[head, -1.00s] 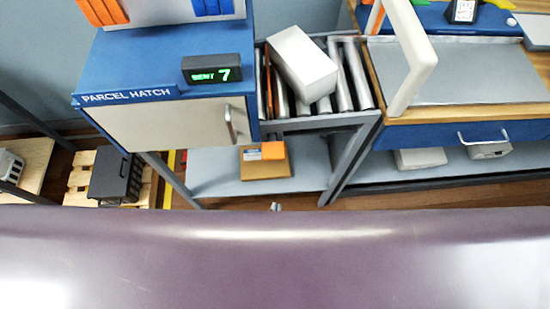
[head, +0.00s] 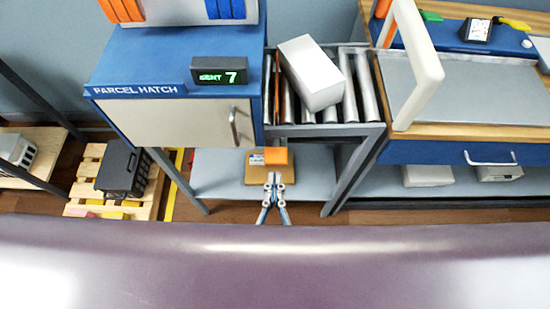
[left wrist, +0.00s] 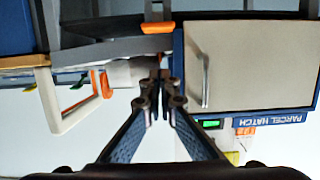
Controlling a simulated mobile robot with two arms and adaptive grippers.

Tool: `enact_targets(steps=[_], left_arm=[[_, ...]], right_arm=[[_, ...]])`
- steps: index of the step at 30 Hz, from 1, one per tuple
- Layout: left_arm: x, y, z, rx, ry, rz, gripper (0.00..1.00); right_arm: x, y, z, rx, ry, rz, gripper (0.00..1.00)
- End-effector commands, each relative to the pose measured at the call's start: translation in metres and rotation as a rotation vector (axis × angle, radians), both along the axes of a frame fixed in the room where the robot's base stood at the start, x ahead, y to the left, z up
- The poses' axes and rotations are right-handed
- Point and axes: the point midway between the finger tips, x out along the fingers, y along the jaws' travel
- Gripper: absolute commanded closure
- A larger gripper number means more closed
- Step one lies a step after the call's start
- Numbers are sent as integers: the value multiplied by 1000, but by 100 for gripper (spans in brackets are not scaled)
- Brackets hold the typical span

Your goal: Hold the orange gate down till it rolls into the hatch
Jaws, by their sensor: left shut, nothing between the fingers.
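The orange gate shows as a thin upright strip (head: 276,78) across the rollers, beside the hatch. An orange tab (head: 276,155) sticks out at the front of the roller frame, and shows in the left wrist view (left wrist: 157,28). A white parcel (head: 312,72) lies askew on the rollers, right of the strip. The parcel hatch (head: 180,122) stands left of the rollers with its front door shut. My left gripper (head: 273,178) is shut and empty, just below the tab in the head view and apart from it in the left wrist view (left wrist: 160,76). My right gripper is out of view.
A display (head: 219,71) on the hatch reads SENT 7. A white frame (head: 418,70) stands on the bench at right. A brown box (head: 257,172) lies on the lower shelf. A dark crate (head: 121,168) sits on a pallet at left. Free space lies before the rollers.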

Motion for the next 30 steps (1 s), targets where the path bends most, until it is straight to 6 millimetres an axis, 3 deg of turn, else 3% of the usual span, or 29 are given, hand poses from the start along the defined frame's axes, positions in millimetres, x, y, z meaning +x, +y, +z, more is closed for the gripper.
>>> enact_targets(steps=[12,18,30], left_arm=[[87,0,-14,1,-3,2,100],[85,0,-47,4,2,-1,100],[84,1,-61,2,-1,0,100]], right_arm=[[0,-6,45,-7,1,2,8],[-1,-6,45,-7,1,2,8],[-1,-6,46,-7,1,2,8]])
